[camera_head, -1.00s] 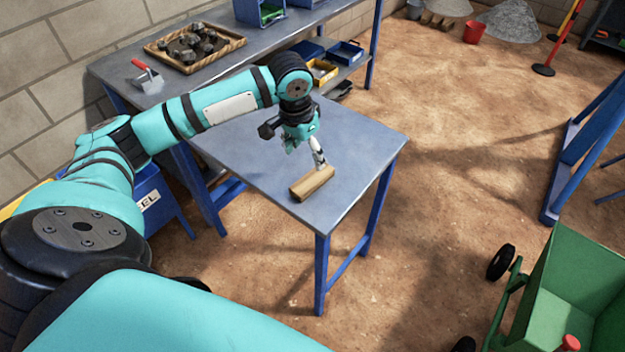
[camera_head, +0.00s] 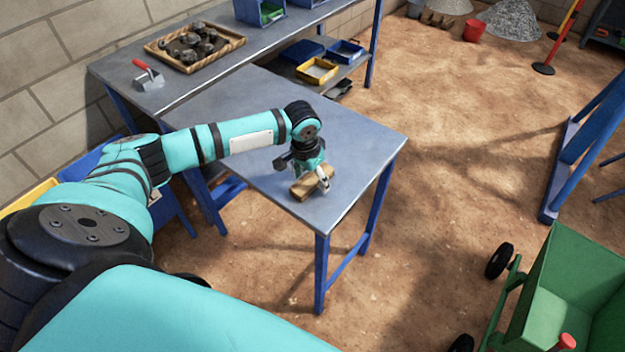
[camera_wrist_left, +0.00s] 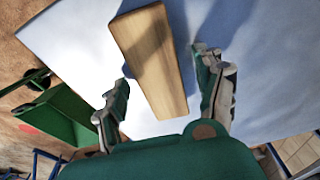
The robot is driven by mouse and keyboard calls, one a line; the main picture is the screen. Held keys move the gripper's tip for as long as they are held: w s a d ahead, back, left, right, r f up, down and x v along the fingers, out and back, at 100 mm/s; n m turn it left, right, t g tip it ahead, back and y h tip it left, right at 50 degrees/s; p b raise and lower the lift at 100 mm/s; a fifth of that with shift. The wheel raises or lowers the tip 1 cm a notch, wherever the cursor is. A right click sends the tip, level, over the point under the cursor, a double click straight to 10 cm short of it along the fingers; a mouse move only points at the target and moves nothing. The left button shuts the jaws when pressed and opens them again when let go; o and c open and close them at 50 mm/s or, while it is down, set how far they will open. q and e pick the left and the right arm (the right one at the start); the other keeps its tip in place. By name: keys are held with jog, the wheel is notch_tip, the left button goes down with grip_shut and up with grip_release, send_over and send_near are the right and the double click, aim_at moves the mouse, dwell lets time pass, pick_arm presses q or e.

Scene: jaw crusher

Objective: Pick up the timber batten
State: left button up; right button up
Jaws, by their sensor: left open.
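The timber batten (camera_head: 303,190) is a short, light-brown wooden block lying near the front corner of the grey-topped table (camera_head: 350,140). My left gripper (camera_head: 312,182) is over the batten with its fingers pointing down, and partly hides it. In the left wrist view the batten (camera_wrist_left: 150,62) lies between the two open fingers of the left gripper (camera_wrist_left: 168,92), with a gap on both sides. I cannot tell whether the fingertips reach down to the table top. My right gripper is not in view.
A longer bench (camera_head: 205,82) behind holds a wooden tray of rocks (camera_head: 162,46) and a red-handled trowel (camera_head: 148,76). A green cart (camera_head: 570,290) stands at the lower right. The table top around the batten is clear.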

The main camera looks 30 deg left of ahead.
pick_arm(q)
jog(key=c, duration=1.3)
jog(key=shift+r, duration=0.1)
